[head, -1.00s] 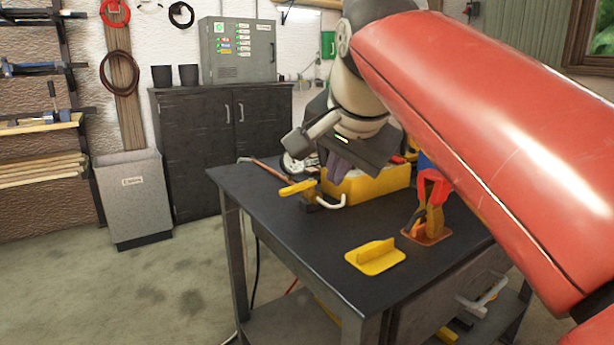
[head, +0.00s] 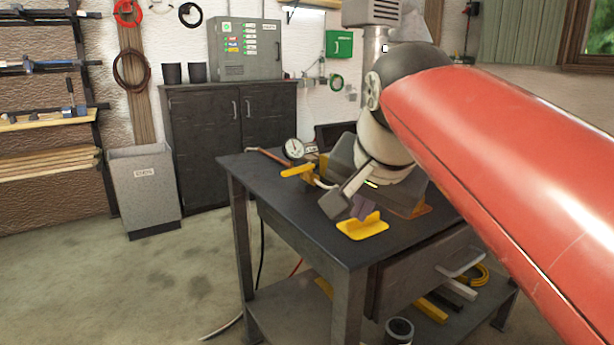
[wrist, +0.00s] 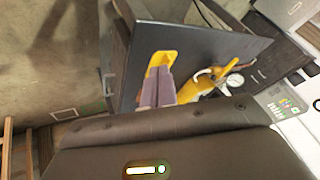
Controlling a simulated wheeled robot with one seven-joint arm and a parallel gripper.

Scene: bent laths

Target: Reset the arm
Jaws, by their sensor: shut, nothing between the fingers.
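My gripper (head: 362,207) hangs at the end of my red arm over the front part of the dark workbench (head: 290,217) in the head view. In the wrist view, my gripper's two purplish fingers (wrist: 158,92) are together with nothing between them. They overlap the yellow plate with an upright rib (wrist: 163,58) in that view. The same yellow plate (head: 362,229) lies on the bench in the head view, just below the fingers and partly behind them. I cannot tell how high the fingers are above it.
A pressure gauge (head: 294,149) and a yellow-handled fitting (head: 298,171) stand at the bench's back left. An orange base plate (head: 418,211) is partly hidden behind my wrist. A grey bin (head: 143,192) and dark cabinet (head: 203,125) stand beyond. The floor at left is clear.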

